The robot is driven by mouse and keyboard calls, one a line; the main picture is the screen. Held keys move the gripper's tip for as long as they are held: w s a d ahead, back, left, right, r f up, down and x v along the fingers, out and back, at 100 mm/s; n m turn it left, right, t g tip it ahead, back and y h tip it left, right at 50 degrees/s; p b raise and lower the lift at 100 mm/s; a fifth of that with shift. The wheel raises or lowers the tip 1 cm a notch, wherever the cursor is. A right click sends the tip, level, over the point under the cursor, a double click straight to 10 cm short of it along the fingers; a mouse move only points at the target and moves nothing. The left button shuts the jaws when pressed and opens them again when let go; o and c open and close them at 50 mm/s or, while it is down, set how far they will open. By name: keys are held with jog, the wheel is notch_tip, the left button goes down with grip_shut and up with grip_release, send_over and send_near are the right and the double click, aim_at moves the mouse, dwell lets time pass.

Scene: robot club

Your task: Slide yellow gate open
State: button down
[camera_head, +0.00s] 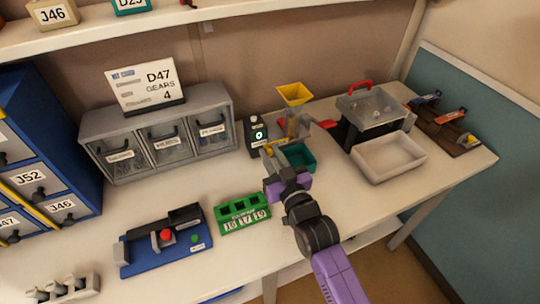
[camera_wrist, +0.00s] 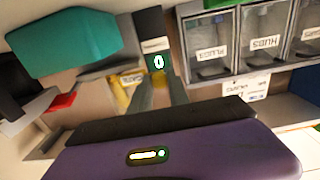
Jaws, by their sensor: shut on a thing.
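The yellow gate (camera_head: 267,150) shows as a small yellow piece at my gripper's tip, left of the dispenser. In the wrist view the yellow gate (camera_wrist: 122,90) is left of my fingers, partly hidden. My gripper (camera_head: 272,160) is shut on it; the fingers (camera_wrist: 158,92) hide the exact grip.
A grey drawer unit (camera_head: 160,132) is at the left. A white tray (camera_head: 388,157) is at the right. A green number block (camera_head: 243,213) and blue fixture (camera_head: 165,240) lie in front.

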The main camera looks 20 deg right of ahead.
jog(key=c, duration=1.3)
grip_release()
jog(key=shift+a, duration=0.4)
jog(key=shift+d, duration=0.1)
jog(key=shift+s, duration=0.1)
jog(key=s+b, duration=0.1)
jog(key=s, duration=0.6)
jog(key=shift+s, duration=0.3)
jog(key=shift+r, duration=0.1)
